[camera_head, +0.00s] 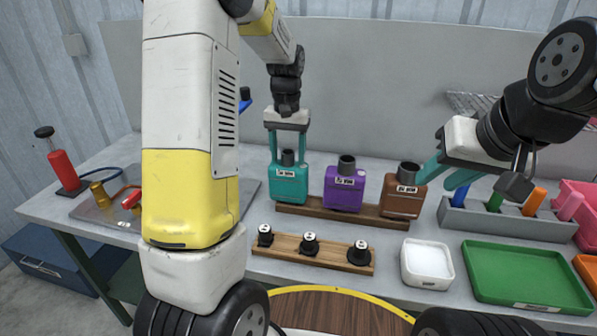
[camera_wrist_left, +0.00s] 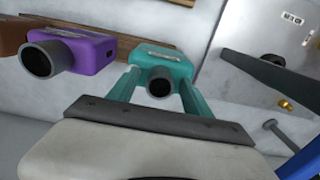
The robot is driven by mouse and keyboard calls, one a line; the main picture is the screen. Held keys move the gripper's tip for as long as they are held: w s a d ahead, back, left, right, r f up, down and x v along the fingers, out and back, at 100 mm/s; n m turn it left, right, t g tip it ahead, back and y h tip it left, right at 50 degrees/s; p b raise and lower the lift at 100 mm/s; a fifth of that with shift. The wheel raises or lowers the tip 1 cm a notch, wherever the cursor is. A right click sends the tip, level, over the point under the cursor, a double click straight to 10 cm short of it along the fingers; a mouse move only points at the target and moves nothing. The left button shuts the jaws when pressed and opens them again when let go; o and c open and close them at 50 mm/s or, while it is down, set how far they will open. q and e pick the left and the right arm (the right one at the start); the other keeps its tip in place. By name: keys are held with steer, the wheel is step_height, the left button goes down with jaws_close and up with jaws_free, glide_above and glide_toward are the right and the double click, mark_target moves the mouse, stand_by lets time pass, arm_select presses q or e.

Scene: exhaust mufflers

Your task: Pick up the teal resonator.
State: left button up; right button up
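The teal resonator (camera_head: 289,184), a box-like body with a dark neck and a white label, stands upright at the left end of a wooden rack (camera_head: 367,213). It also shows in the left wrist view (camera_wrist_left: 164,65). My left gripper (camera_head: 287,158) points down over it, its teal fingers spread on either side of the neck at the top of the body. I cannot tell whether the fingers touch it. My right gripper (camera_head: 441,178) is open, with one finger overlapping the right edge of the brown resonator (camera_head: 402,203) in the head view.
The purple resonator (camera_head: 344,189) stands between the teal and brown ones. A wooden strip (camera_head: 338,256) with three black knobs lies in front. A white tray (camera_head: 427,267), a green tray (camera_head: 515,275) and a grey holder (camera_head: 490,219) with coloured pegs are to the right.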

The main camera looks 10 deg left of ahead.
arm_select(q)
jaws_close()
steer(key=shift+r, duration=0.1)
step_height(320, 180, up, 10)
stand_by(0.5)
steer(key=c, duration=0.6)
jaws_free()
steer(key=shift+c, duration=0.2)
jaws_close()
